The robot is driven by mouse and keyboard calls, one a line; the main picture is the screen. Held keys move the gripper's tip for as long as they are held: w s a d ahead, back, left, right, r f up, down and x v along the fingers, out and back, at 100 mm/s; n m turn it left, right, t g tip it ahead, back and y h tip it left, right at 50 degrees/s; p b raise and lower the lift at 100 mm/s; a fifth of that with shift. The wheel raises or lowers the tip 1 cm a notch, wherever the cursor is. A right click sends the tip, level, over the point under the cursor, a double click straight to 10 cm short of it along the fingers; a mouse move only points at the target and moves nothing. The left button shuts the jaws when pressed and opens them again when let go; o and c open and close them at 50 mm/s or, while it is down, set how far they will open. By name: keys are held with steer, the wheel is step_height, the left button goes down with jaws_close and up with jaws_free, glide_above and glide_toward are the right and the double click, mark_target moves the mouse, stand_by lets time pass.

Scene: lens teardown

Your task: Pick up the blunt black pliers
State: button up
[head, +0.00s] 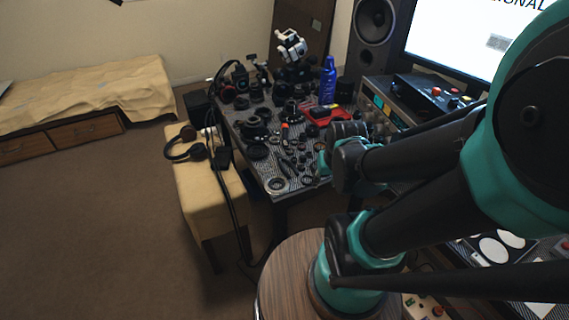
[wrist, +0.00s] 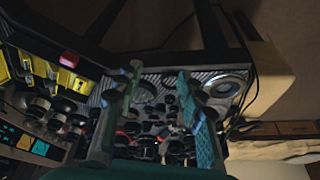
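I cannot make out the blunt black pliers with certainty. A thin dark elongated tool (head: 289,164) lies near the front of the cluttered table in the head view, and it may be them. My gripper (wrist: 159,74) is open in the wrist view, with its two teal fingers wide apart and nothing held between them. Small dark parts show below and between the fingers, too dark to name. In the head view my gripper is over the table's right front part, and my own arm partly hides it.
The table (head: 252,172) is crowded with lens parts, a blue spray bottle (head: 328,82) and a red tray (head: 322,116). A metal ring (head: 277,184) lies at its front corner. Headphones (head: 185,148) rest on a beige bench (head: 205,190) at left. A monitor (head: 455,40) stands at right.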

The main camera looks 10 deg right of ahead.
steer(key=shift+c, duration=0.9)
steer(key=w+a+r+n+g, duration=0.1)
steer(key=w+a+r, duration=0.3)
steer(key=w, duration=0.3)
steer(key=w+a+r+n+g, duration=0.2)
steer(key=w+a+r, duration=0.15)
steer(key=w, duration=0.45)
steer(key=w+a+r+n+g, duration=0.1)
steer(key=w+a+r, duration=0.35)
steer(key=w, duration=0.25)
glide_above(280, 156)
steer(key=f, duration=1.2)
steer(key=shift+w+a, duration=0.2)
steer(key=shift+w, duration=0.05)
steer(key=shift+s+d+f, duration=0.1)
steer(key=shift+s+f, duration=0.05)
steer(key=shift+f, duration=0.8)
steer(key=shift+s+d+f, duration=0.1)
steer(key=shift+f, duration=0.9)
steer(key=shift+s+d+f, duration=0.1)
steer(key=shift+s+f, duration=0.05)
steer(key=shift+f, duration=0.8)
steer(key=shift+c, duration=0.6)
jaws_close()
